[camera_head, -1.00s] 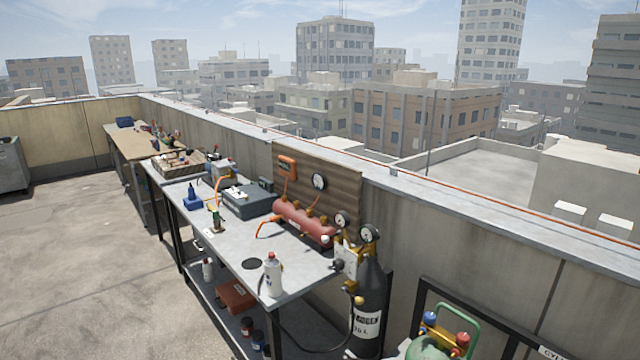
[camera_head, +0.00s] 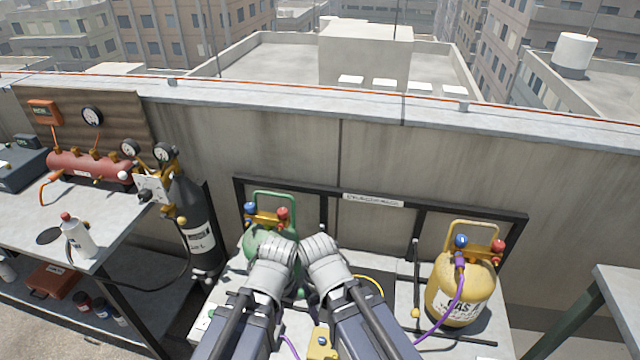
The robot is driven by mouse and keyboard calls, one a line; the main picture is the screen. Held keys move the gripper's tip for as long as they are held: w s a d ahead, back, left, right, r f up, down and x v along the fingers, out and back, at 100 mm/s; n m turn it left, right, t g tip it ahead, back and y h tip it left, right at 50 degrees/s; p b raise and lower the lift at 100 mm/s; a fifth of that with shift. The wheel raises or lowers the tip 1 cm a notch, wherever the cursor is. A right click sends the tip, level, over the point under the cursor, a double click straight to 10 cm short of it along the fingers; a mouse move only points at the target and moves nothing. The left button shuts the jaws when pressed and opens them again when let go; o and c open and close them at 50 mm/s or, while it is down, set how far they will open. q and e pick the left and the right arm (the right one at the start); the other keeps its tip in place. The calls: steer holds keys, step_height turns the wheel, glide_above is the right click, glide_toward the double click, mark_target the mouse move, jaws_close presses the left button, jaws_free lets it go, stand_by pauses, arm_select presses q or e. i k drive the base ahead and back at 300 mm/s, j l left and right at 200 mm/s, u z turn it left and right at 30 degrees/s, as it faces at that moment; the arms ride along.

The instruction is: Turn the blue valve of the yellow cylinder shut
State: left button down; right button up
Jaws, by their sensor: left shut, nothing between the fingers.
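The yellow cylinder (camera_head: 462,290) stands upright at the right on a low surface by the wall. Its blue valve (camera_head: 461,241) is on top, beside a red valve (camera_head: 498,246), under a yellow handle frame. A purple hose (camera_head: 455,303) runs from the fitting below the blue valve down to the left. My arms reach in side by side at the bottom middle, apart from the yellow cylinder and to its left. The left gripper (camera_head: 288,250) is shut and empty, in front of a green cylinder. The right gripper's fingers cannot be made out.
The green cylinder (camera_head: 262,243), with its own blue and red valves, is partly hidden behind my left arm. A black frame (camera_head: 380,200) stands behind both cylinders. A workbench (camera_head: 115,220) and black cylinder (camera_head: 197,230) are at the left. Another table (camera_head: 620,290) edges in at the right.

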mark_target(461, 241)
steer(key=z, duration=1.35)
